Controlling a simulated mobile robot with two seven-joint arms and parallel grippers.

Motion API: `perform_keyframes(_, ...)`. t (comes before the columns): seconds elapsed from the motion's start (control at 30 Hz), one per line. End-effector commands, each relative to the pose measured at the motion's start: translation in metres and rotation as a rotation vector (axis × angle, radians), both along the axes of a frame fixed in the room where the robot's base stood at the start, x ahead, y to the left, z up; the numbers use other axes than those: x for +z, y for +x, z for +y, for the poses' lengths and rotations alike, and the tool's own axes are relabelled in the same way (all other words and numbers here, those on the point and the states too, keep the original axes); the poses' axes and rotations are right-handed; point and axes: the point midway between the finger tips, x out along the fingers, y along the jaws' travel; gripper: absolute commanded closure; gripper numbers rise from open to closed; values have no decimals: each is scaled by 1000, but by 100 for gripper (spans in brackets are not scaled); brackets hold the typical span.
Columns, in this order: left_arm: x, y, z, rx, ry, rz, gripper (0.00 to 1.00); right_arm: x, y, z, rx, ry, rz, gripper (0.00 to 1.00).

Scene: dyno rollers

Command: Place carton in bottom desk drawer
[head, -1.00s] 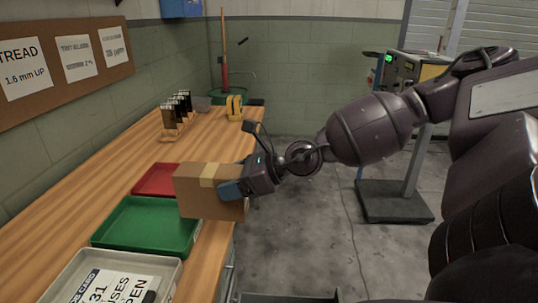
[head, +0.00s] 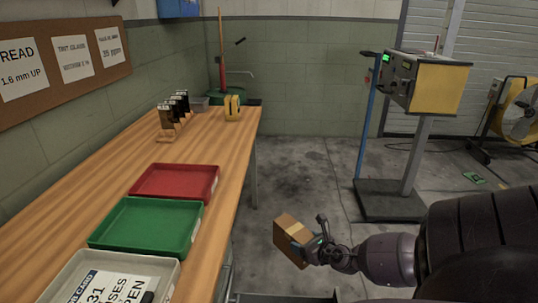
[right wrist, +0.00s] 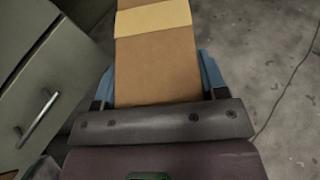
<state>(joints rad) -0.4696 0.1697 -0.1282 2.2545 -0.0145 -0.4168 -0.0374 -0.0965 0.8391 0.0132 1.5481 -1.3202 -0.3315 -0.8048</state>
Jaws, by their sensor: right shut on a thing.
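My right gripper (head: 312,246) is shut on a brown carton (head: 290,235) with a tan tape strip. It holds the carton tilted, off the table to the right of the bench and low over the floor. In the right wrist view the carton (right wrist: 155,65) sits between the blue fingers of the gripper (right wrist: 157,85). At the left of that view is a grey-green drawer front (right wrist: 60,85) with a metal bar handle (right wrist: 38,118). I cannot tell which drawer it is, and no open drawer interior shows. My left gripper is not in view.
On the wooden bench (head: 120,160) lie a red tray (head: 175,182), a green tray (head: 147,225) and a grey tray (head: 60,285) holding a card. The floor between is clear.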

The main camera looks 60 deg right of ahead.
Motion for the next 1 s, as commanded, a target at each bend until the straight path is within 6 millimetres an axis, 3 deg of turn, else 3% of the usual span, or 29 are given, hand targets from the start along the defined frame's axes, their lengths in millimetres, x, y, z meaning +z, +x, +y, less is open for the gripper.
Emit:
perform_keyframes(0.03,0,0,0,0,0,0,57,-23,2,18,-9,7,-4,66)
perform_keyframes(0.2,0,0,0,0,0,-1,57,-85,6,79,-5,6,-3,66)
perform_keyframes(0.4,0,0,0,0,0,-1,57,-127,15,142,25,1,-4,66)
perform_keyframes(0.5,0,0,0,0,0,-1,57,-136,18,161,37,0,-3,66)
perform_keyframes(0.67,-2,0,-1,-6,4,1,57,-151,19,174,47,-2,2,66)
perform_keyframes(1.0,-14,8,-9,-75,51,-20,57,-227,11,174,48,-3,18,66)
